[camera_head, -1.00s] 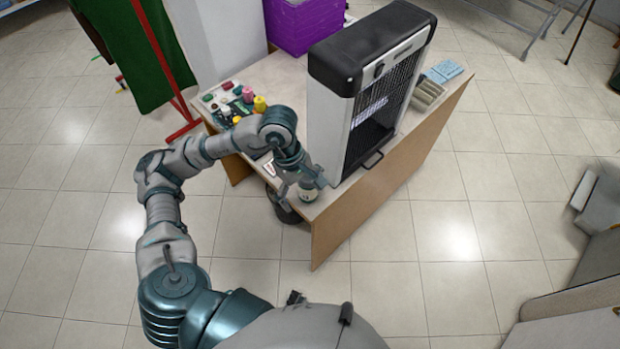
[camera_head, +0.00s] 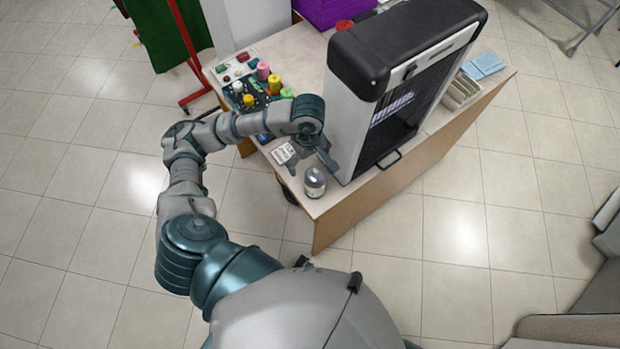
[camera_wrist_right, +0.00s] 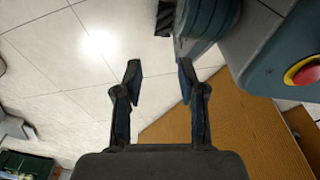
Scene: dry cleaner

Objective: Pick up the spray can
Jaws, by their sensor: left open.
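The spray can (camera_head: 315,182), a small grey and white cylinder, stands upright on the near corner of the table (camera_head: 331,208). My left gripper (camera_head: 312,164) is open just behind the can in the head view, with one finger reaching towards the cabinet. I cannot tell whether it touches the can. My right gripper (camera_wrist_right: 159,76) shows in the right wrist view with its fingers apart and nothing between them, above the floor. The can is not seen in that view.
A tall black and white cabinet (camera_head: 348,120) stands right beside the can. A small white card (camera_head: 284,153) lies to its left. Coloured spools (camera_head: 262,70) are further back, and a purple crate (camera_head: 332,10) is at the rear.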

